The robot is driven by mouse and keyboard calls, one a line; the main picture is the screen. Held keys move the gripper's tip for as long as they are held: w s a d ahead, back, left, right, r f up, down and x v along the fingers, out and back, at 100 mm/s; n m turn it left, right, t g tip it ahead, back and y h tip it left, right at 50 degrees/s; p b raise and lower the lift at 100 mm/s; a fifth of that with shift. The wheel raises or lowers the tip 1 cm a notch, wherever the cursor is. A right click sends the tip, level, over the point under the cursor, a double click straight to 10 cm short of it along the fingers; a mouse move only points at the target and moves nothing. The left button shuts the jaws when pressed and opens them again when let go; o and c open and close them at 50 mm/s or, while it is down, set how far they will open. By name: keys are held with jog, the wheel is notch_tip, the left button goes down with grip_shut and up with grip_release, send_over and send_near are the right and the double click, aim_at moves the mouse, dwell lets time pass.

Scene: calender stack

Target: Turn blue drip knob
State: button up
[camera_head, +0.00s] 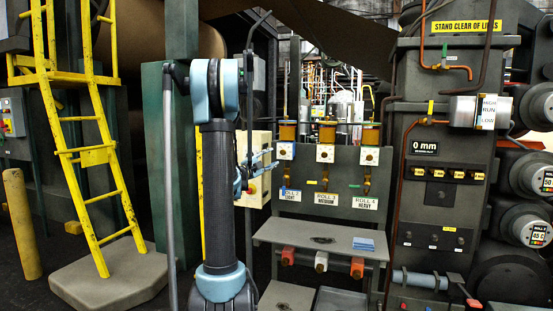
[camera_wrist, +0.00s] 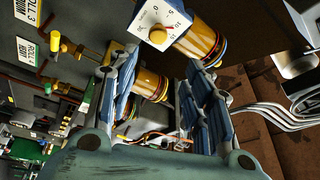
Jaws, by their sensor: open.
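Three amber drip oilers stand in a row on the grey panel in the head view, each with a white dial and an orange knob: the left one (camera_head: 286,151), the middle one (camera_head: 325,153) and the right one (camera_head: 370,156). A small blue mark (camera_head: 283,187) shows below the left dial, with yellow and green marks by the others. No knob is clearly blue. My gripper (camera_head: 264,160) is open, left of the left dial. In the wrist view an orange dial knob (camera_wrist: 157,36) lies beyond my open blue fingers (camera_wrist: 160,70). Nothing is between the fingertips that I can tell is held.
Below the panel is a grey shelf (camera_head: 310,235) with red and white handles under it. A pale control box (camera_head: 253,170) stands behind my gripper. A grey machine column (camera_head: 430,215) rises at right. Brass valves and pipes (camera_wrist: 80,50) show in the wrist view.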

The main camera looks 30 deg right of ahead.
aim_at(282, 154)
jog(key=s+a+f+n+t+y, duration=0.2)
jog(key=s+f+n+t, duration=0.4)
jog(key=n, duration=1.1)
jog(key=shift+t, duration=0.4)
jog(key=x, duration=1.7)
jog(key=shift+w+d+r, duration=0.1)
jog(key=shift+w+r, duration=0.05)
jog(key=shift+w, duration=0.2)
jog(key=c, duration=1.1)
